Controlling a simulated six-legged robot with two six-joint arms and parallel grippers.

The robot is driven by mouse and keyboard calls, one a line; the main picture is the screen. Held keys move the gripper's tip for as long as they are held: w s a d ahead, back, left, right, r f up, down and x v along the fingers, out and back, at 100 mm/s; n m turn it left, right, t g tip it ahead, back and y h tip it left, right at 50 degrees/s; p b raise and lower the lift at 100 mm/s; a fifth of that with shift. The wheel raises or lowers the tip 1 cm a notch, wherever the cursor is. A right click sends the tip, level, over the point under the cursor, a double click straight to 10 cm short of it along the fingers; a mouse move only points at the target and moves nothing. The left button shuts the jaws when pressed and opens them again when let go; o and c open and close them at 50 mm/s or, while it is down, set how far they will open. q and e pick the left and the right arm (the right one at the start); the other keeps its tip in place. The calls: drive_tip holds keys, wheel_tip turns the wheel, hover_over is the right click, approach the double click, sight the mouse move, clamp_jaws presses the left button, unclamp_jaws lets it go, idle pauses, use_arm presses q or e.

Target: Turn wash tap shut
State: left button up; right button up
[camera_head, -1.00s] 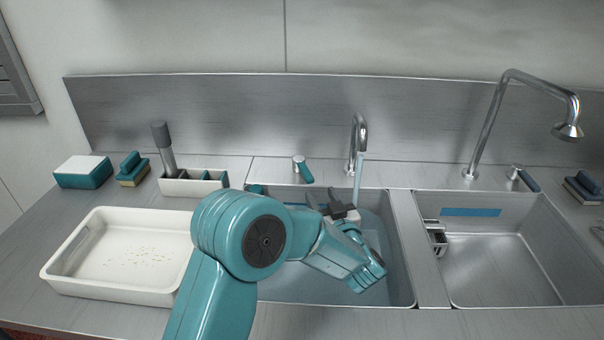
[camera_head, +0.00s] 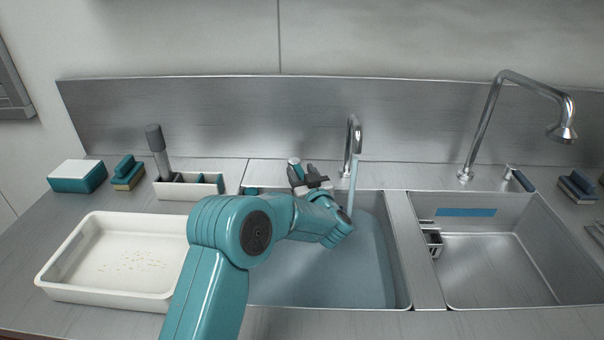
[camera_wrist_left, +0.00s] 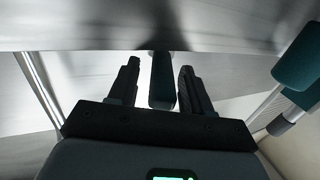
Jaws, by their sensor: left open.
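The left sink's tap has a chrome spout (camera_head: 353,138), and a stream of water (camera_head: 352,185) falls from it into the left basin (camera_head: 375,265), which holds water. The tap's metal knob (camera_head: 294,162) stands on the ledge left of the spout. Its teal lever (camera_wrist_left: 162,80) shows in the wrist view between the fingers. My left gripper (camera_head: 305,174) is open at the lever, with one dark finger on either side. Gaps show on both sides of the lever in the wrist view (camera_wrist_left: 159,84). The head view hides most of the lever. My right gripper is out of view.
A second tap (camera_head: 493,120) with its own lever (camera_head: 523,181) serves the right basin (camera_head: 490,265). A white tray (camera_head: 60,285), a divided caddy (camera_head: 172,190) with a grey-handled tool, and sponges (camera_head: 77,178) stand left. The steel backsplash (camera_head: 220,120) rises behind the ledge.

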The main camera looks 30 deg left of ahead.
use_arm(q)
drive_tip(key=shift+c, duration=0.3)
clamp_jaws()
drive_tip(key=m+t+h+b, duration=0.1)
drive_tip(key=s+a+m+t+h+b, duration=0.1)
drive_tip(key=b, duration=0.1)
drive_tip(key=m+t+h+b, duration=0.1)
drive_tip(key=b, duration=0.1)
drive_tip(key=shift+s+a+f+t+h, duration=0.25)
drive_tip(key=shift+s+a+t+h, duration=0.05)
drive_tip(key=shift+a+t+h, duration=0.1)
drive_tip(key=shift+s+a+r+m+t+h+b, duration=0.1)
drive_tip(key=shift+r+m+t+h+b, duration=0.1)
drive_tip(key=shift+m+t+h+b, duration=0.35)
drive_tip(key=shift+r+m+h, duration=0.1)
drive_tip(key=shift+m+h, duration=0.15)
drive_tip(key=shift+o, duration=0.3)
unclamp_jaws()
